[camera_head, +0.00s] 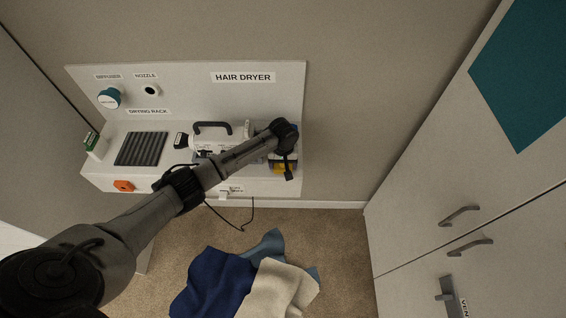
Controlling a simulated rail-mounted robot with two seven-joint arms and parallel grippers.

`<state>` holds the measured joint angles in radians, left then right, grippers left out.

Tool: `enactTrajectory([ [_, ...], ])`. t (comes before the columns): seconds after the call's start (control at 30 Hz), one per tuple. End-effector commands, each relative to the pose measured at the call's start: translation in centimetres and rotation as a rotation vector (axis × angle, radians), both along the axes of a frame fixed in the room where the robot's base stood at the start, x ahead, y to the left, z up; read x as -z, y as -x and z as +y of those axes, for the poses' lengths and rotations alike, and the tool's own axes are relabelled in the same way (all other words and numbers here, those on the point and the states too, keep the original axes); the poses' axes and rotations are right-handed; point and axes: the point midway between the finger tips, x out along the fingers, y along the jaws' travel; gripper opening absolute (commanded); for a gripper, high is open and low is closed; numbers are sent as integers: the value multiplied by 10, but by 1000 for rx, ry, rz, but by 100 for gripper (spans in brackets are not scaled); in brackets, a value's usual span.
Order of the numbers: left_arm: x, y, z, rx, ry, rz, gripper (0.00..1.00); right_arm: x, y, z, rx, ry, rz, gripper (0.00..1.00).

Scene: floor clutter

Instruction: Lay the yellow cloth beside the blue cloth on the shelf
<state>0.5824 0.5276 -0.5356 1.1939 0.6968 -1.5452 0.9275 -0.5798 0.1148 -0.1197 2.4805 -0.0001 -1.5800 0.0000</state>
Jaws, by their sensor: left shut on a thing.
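The white shelf (150,178) with a hair dryer sign stands against the wall. My left gripper (288,172) is over the shelf's right end, pointing down and shut. A small yellow patch, seemingly the yellow cloth (279,169), shows right at its fingertips, partly hidden by them. Some dark blue shows around the yellow, largely covered by my wrist; I cannot tell whether it is the blue cloth. Whether the yellow cloth touches the shelf cannot be told. My right gripper is out of view.
A white device with a black handle (212,126), a dark ribbed rack (142,148) and a green-and-white bottle (95,146) stand on the shelf. A cable hangs in front. Navy (212,283) and cream cloths (280,290) lie on the carpet. White cabinets (410,235) stand right.

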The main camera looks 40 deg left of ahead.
Motion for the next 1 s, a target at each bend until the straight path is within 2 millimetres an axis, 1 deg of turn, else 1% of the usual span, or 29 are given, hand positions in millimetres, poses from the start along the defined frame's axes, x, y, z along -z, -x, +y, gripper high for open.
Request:
enactTrajectory([
  [0.43, 5, 0, -1, 0, 1, -1, 51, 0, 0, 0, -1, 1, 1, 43],
  [0.47, 5, 0, 0, 0, 1, -1, 75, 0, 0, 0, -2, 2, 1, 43],
  [0.7, 5, 0, 0, 0, 0, 0, 98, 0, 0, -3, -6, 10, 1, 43],
  [0.73, 5, 0, 0, 0, 0, 0, 99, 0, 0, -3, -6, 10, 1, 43],
  [1.0, 2, 0, 0, 1, 0, -1, 99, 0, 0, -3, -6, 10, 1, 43],
])
